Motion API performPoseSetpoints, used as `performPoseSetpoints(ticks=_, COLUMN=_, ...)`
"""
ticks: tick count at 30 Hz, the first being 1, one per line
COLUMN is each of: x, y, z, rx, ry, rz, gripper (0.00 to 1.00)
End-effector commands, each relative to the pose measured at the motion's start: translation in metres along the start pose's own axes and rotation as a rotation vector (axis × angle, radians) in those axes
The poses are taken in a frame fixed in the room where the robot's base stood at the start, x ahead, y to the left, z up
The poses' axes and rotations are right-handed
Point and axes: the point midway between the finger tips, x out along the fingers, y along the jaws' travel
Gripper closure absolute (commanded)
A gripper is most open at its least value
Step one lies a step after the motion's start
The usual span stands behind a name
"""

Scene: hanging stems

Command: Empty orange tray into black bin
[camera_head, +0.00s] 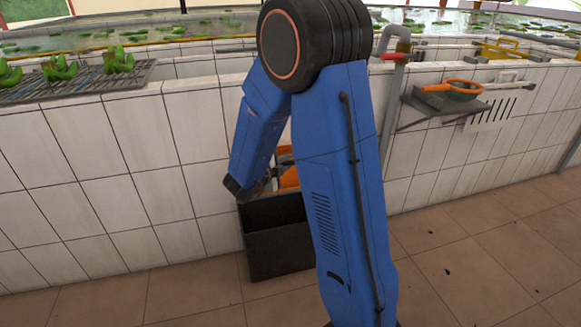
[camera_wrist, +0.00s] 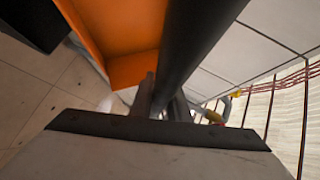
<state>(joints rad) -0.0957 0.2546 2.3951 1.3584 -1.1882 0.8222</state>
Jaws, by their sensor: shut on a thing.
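The orange tray (camera_head: 288,177) is above the black bin, largely hidden behind my blue arm. In the wrist view the orange tray (camera_wrist: 125,30) looks steeply tilted, and the part that shows is bare. A thick dark bar (camera_wrist: 200,45) runs beside it into my gripper (camera_wrist: 165,98), which is shut on the tray, apparently by this bar. In the head view my gripper (camera_head: 268,178) is just left of the tray. The black bin (camera_head: 272,250) stands on the floor against the tiled wall. Its inside is mostly hidden. A dark corner, likely the bin (camera_wrist: 35,18), shows in the wrist view.
A white tiled basin wall (camera_head: 150,180) runs behind the bin. A rack (camera_head: 85,80) with green plants lies on the ledge at left. The tiled floor (camera_head: 480,240) at right is mostly free.

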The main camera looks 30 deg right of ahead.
Motion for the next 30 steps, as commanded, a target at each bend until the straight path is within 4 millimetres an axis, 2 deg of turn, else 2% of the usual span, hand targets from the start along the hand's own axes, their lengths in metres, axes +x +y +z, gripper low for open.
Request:
performPoseSetpoints(ticks=8, x=-0.003, y=-0.010, z=0.003, rx=-0.049, ry=-0.016, rz=0.050, gripper=1.00)
performPoseSetpoints(ticks=30, x=0.027, y=-0.046, z=0.034, rx=-0.317, ry=-0.018, rz=0.321, gripper=1.00)
